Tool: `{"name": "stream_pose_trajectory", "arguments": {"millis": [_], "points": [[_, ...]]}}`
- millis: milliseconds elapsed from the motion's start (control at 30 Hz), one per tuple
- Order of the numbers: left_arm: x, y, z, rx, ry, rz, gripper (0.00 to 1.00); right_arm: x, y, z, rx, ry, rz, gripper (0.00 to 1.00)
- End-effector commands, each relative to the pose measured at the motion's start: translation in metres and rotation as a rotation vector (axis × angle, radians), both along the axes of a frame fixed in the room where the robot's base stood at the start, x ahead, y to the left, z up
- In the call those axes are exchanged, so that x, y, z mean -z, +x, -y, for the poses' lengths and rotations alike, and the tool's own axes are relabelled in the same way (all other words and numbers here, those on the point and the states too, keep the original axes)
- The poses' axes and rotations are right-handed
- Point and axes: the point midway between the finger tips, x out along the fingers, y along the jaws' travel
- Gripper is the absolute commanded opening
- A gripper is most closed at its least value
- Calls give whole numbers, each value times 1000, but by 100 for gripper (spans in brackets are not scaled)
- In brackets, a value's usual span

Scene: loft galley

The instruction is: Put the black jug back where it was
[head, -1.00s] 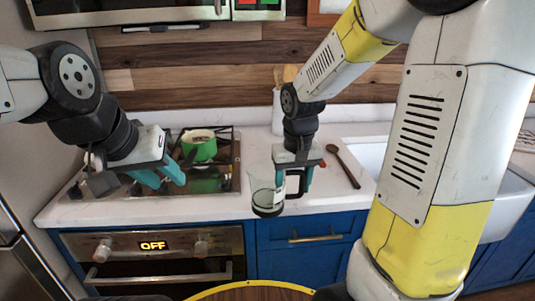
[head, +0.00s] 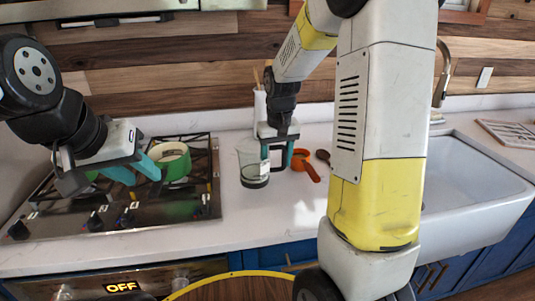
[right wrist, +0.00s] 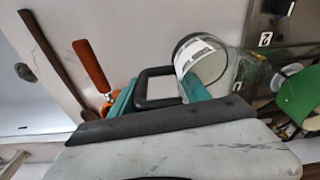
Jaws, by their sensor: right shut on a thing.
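The black jug (head: 252,168) has a clear body, a dark base and a black handle. It is upright at the counter, right of the stove; I cannot tell whether its base touches the surface. My right gripper (head: 277,155) is shut on its handle, which shows in the right wrist view beside the jug's body (right wrist: 205,62). My left gripper (head: 136,172) is open and empty, its teal fingers apart above the stove and in front of the green pot.
The green pot (head: 172,163) stands on the stove (head: 150,215). An orange utensil (head: 307,166) and a dark wooden spoon (head: 323,156) lie right of the jug. A white utensil holder (head: 260,107) stands behind. The sink (head: 470,185) is at the right. Counter in front of the jug is clear.

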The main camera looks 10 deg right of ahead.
Motion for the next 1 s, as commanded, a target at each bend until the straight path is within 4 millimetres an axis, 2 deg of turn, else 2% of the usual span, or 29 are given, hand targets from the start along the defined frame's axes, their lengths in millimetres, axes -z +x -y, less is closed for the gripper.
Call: {"name": "stream_pose_trajectory", "arguments": {"millis": [100,300,533,800,1000], "points": [[0,0,0,0,0,0,36,3,28,11,3,-1,0,0],[0,0,0,0,0,0,36,6,55,21,0,0,-1,0],[0,0,0,0,0,0,36,7,67,26,1,0,1,0],[0,0,0,0,0,0,36,40,66,26,-1,1,-2,0],[0,0,0,0,0,0,36,41,67,26,0,0,1,0]]}}
